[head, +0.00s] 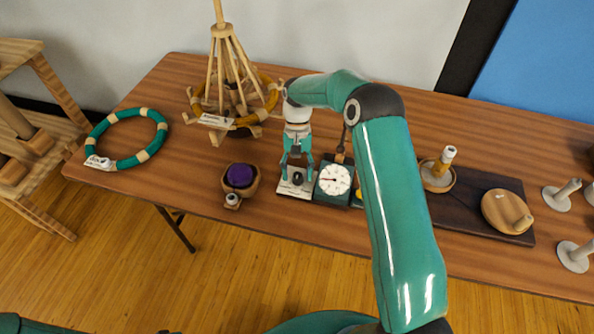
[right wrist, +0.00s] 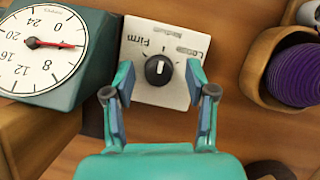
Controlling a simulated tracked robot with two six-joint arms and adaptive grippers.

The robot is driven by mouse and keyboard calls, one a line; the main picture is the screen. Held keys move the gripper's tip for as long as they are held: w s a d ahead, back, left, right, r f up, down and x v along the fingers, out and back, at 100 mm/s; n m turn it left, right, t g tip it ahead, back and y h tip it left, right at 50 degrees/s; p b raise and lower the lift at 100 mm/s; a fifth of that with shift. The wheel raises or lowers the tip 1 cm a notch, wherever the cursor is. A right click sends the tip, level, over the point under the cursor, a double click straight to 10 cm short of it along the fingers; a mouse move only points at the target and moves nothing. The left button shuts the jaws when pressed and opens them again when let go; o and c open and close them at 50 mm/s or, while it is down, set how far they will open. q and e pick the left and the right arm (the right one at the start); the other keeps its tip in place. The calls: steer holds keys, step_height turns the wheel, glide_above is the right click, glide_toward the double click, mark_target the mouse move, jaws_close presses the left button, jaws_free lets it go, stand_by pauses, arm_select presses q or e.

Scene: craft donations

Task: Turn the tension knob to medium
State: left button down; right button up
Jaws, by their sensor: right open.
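The tension knob (right wrist: 158,70) is a small black dial with a white pointer mark. It sits on a pale plate (right wrist: 146,38) printed with Firm, Medium and Loose. In the right wrist view the mark points roughly up the picture; I cannot tell exactly which label it meets. In the head view the plate (head: 287,189) lies near the table's front edge. My right gripper (head: 297,168) points down over it. Its open fingers (right wrist: 158,88) are on either side of the knob, with gaps visible. My left gripper is out of view.
A dial scale (head: 334,180) stands right beside the plate. A wooden bowl with purple yarn (head: 238,178) is to its left. A wooden yarn swift (head: 226,70) stands behind, a teal ring (head: 124,165) far left. A dark board (head: 470,214) with wooden pieces lies right.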

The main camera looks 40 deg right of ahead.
steer(key=v, duration=1.2)
stand_by(0.3)
